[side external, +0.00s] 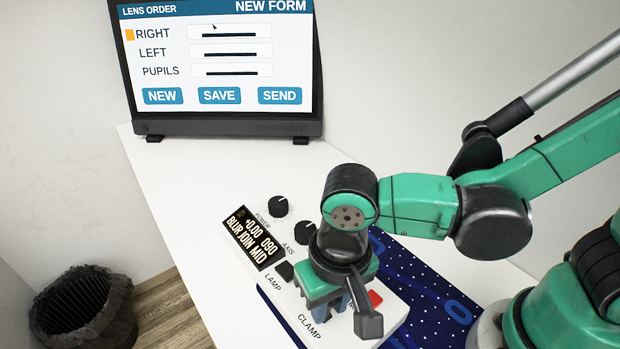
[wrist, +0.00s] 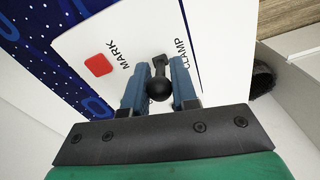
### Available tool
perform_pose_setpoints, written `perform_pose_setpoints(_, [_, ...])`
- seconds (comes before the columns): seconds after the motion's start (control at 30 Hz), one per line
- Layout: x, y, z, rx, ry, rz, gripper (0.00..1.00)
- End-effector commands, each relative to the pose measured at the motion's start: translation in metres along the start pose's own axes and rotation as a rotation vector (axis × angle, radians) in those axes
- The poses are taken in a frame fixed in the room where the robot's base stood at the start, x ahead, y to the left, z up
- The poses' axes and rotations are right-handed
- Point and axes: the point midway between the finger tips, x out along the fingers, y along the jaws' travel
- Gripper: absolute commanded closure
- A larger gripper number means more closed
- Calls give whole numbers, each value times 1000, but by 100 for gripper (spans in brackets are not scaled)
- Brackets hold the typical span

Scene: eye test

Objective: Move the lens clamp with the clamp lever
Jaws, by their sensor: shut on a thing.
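The clamp lever (wrist: 159,88) is black with a round ball end. It stands by the CLAMP label on the white lens device (wrist: 92,42) in the wrist view. My gripper (wrist: 157,76) has its blue fingers on either side of the lever and is shut on it. In the side view my gripper (side external: 345,302) is low over the front of the white device (side external: 290,311), and the lever is hidden behind it. The small dark display (side external: 255,237) reads "+0.00 090" and "BLUR JOIN MID".
A red MARK button (wrist: 98,65) is close beside the lever. Two black knobs (side external: 278,206) and a black LAMP switch (side external: 285,271) are on the device. A blue dotted mat (side external: 440,290) lies beneath. A monitor (side external: 228,128) stands behind; a dark bin (side external: 85,308) is on the floor.

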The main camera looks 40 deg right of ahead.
Motion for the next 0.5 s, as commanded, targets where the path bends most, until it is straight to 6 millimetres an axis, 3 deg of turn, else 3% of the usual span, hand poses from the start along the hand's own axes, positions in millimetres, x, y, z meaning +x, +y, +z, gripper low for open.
perform_pose_setpoints(0.23, [4,2,13,-15,259,-52,100])
perform_pose_setpoints(0.5, [5,3,15,-9,334,-70,100])
